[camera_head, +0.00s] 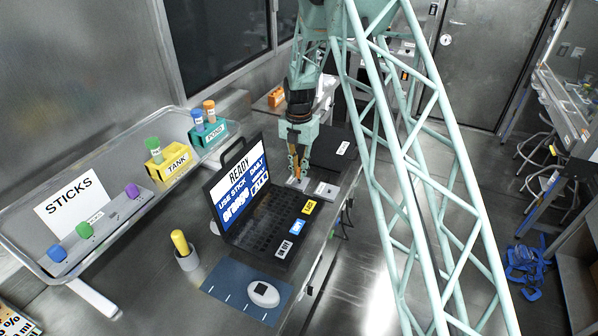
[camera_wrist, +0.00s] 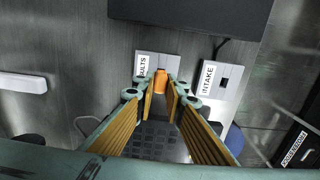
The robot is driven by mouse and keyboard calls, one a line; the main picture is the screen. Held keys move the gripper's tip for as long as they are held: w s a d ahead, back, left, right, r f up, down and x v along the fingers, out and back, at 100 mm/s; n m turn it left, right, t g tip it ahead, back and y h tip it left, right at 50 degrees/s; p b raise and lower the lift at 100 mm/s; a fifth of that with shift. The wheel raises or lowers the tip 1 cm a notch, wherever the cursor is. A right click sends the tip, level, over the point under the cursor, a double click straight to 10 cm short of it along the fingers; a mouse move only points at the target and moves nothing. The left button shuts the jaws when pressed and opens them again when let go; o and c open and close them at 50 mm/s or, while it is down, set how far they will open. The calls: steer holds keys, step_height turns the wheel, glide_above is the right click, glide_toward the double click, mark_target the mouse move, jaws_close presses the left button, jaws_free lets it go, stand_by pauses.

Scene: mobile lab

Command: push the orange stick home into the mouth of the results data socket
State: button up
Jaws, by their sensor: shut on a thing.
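The orange stick (camera_wrist: 160,82) shows in the wrist view between my gripper's fingertips, with its end over the white plate (camera_wrist: 146,68) of the results socket, whose label is partly cut off to "ULTS". My gripper (camera_wrist: 161,92) is shut on the stick. In the head view my gripper (camera_head: 298,170) points down just above the results socket's plate (camera_head: 297,184), behind the open laptop. The socket mouth is hidden by the stick and fingers. I cannot tell how deep the stick sits in it.
The intake socket (camera_wrist: 215,80) stands close to the right. A dark box (camera_head: 333,148) lies behind. The stick rack (camera_head: 110,212), yellow tank block (camera_head: 167,162) and mouse (camera_head: 263,294) are to the left and front.

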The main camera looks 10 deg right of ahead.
steer(key=shift+f+b, duration=0.5)
steer(key=shift+f, duration=0.65)
stand_by(0.4)
steer(key=o, duration=0.9)
steer(key=shift+c, duration=0.2)
steer(key=shift+r, duration=0.2)
step_height(320, 180, up, 12)
steer(key=shift+f, duration=0.25)
steer(key=shift+r, duration=0.1)
stand_by(0.4)
